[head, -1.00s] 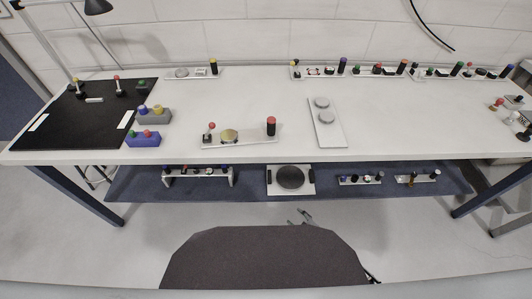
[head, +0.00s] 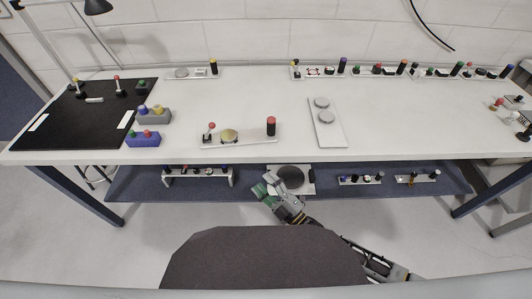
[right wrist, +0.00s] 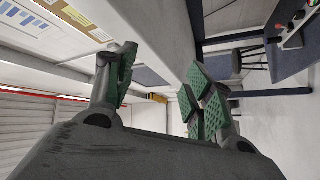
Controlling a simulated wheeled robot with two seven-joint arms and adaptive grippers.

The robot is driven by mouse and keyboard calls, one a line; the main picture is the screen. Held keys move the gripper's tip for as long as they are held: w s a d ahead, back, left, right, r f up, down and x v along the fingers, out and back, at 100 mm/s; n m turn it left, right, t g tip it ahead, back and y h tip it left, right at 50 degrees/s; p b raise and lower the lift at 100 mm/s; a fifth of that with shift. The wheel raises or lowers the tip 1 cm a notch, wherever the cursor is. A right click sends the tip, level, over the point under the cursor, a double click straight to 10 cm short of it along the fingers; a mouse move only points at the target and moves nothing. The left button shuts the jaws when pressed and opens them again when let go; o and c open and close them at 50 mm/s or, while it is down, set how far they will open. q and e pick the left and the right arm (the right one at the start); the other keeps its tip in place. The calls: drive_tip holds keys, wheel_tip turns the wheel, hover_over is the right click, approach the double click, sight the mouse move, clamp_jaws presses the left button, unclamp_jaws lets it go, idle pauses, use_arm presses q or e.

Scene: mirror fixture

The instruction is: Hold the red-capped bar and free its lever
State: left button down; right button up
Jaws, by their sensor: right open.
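A white bar (head: 240,140) lies on the front part of the white table. At its right end stands a black post with a red cap (head: 271,126). At its left end is a small lever with a red ball (head: 209,131), and a yellowish round disc (head: 229,135) sits between them. My right gripper (head: 265,185) is in front of the table's front edge, lower in the picture than the bar and apart from it. In the right wrist view its green-padded fingers (right wrist: 158,88) are spread with nothing between them. My left gripper is not in view.
A white plate with two grey discs (head: 327,137) lies right of the bar. Blue (head: 143,140) and grey (head: 154,117) button boxes stand left. More bars line the table's back edge. A lower shelf (head: 255,192) holds other fixtures. The table's middle is clear.

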sight(271, 127)
drive_tip(key=shift+w+r+m+t+h, duration=0.5)
drive_tip(key=shift+r+m+h, duration=1.6)
drive_tip(key=shift+m+h, duration=1.15)
drive_tip(key=shift+w+r+m+t+h, duration=0.3)
drive_tip(key=shift+w+r+m+h, duration=0.35)
drive_tip(key=shift+r+m+h, duration=2.55)
drive_tip(key=shift+w+r+m+t+h, duration=0.5)
drive_tip(key=shift+r+m+h, duration=1.1)
drive_tip(key=shift+m, duration=2.85)
drive_tip(key=shift+w+f+h, duration=0.2)
drive_tip(key=shift+f+h, duration=0.3)
drive_tip(key=shift+h, duration=0.05)
drive_tip(key=shift+w+d, duration=0.35)
drive_tip(key=shift+w, duration=1.6)
drive_tip(key=shift+w+d, duration=0.3)
drive_tip(key=shift+w, duration=1.65)
drive_tip(key=shift+w+d, duration=0.35)
drive_tip(key=shift+w, duration=1.6)
clamp_jaws()
